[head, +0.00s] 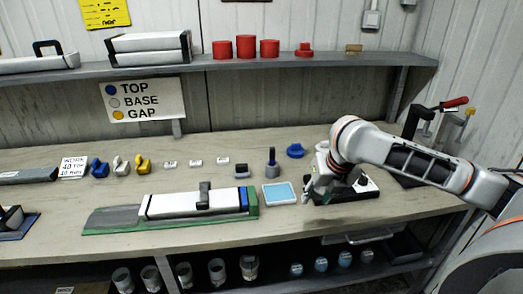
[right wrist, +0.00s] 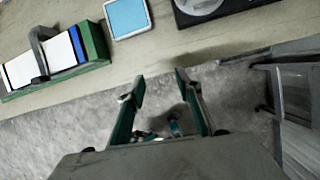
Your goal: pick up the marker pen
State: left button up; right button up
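I cannot pick out the marker pen for certain. A small upright dark piece with a blue-grey stem (head: 271,160) stands on the bench behind the light-blue pad; it could be a holder with a pen or a stamp. My right gripper (head: 308,190) is just right of the pad, over the front part of the bench. In the right wrist view the right gripper (right wrist: 160,88) has its two fingers apart with nothing between them, and the floor shows beyond. My left gripper is not in view.
The light-blue pad (head: 280,194) lies beside a green tray (head: 110,222) with a white core box (head: 178,205). A black-based device (head: 345,190) is partly behind my right arm. Blue, white and yellow pieces (head: 121,166) stand at the left. A shelf (head: 290,62) runs above.

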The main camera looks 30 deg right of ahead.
aim_at(272, 149)
jog(key=i, duration=1.05)
